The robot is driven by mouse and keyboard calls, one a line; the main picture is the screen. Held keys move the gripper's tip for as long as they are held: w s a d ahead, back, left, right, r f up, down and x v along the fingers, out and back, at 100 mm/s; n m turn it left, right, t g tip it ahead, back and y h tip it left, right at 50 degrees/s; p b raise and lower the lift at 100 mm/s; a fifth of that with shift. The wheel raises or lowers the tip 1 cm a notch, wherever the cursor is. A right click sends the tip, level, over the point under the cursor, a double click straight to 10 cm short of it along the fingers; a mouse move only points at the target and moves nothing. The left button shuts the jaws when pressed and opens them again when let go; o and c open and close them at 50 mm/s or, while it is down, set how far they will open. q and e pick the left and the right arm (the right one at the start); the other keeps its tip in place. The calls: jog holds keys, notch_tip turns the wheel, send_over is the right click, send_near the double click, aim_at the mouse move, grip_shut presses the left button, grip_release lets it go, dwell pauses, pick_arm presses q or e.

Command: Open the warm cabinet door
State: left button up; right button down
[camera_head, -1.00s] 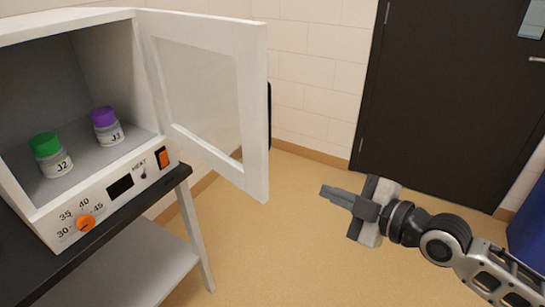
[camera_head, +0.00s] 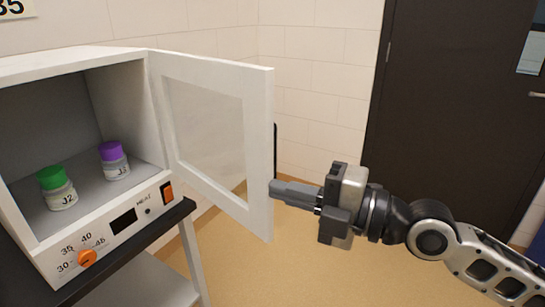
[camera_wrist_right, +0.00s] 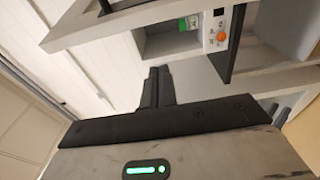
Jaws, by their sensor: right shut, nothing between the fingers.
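The white warm cabinet (camera_head: 55,62) has its windowed door (camera_head: 262,120) standing open, swung outward from hinges on the right side of the opening. The door's dark handle (camera_head: 275,150) shows just past its free edge, on the outer face. My right gripper (camera_head: 276,188) is shut and empty, its fingertips at the free edge of the door. I cannot tell whether they touch it. In the right wrist view, the shut fingers (camera_wrist_right: 158,78) point toward the cabinet, below the door edge (camera_wrist_right: 105,28). My left gripper is not in view.
A green-capped jar (camera_head: 58,190) and a purple-capped jar (camera_head: 114,162) stand inside the cabinet. The front panel has an orange dial (camera_head: 87,258) and an orange switch (camera_head: 168,192). The cabinet sits on a black-topped table (camera_head: 150,240). Floor right of it is clear, before a dark room door (camera_head: 450,100).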

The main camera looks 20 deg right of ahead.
aim_at(272, 173)
jog(key=w, duration=0.1)
jog(key=w+a+p, duration=0.1)
jog(key=w, duration=0.1)
jog(key=w+p, duration=0.1)
jog(key=w, duration=0.1)
jog(key=shift+a, duration=0.3)
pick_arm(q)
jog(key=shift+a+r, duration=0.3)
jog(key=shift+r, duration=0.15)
pick_arm(e)
jog(key=shift+w+d, duration=0.25)
jog(key=shift+d, duration=0.4)
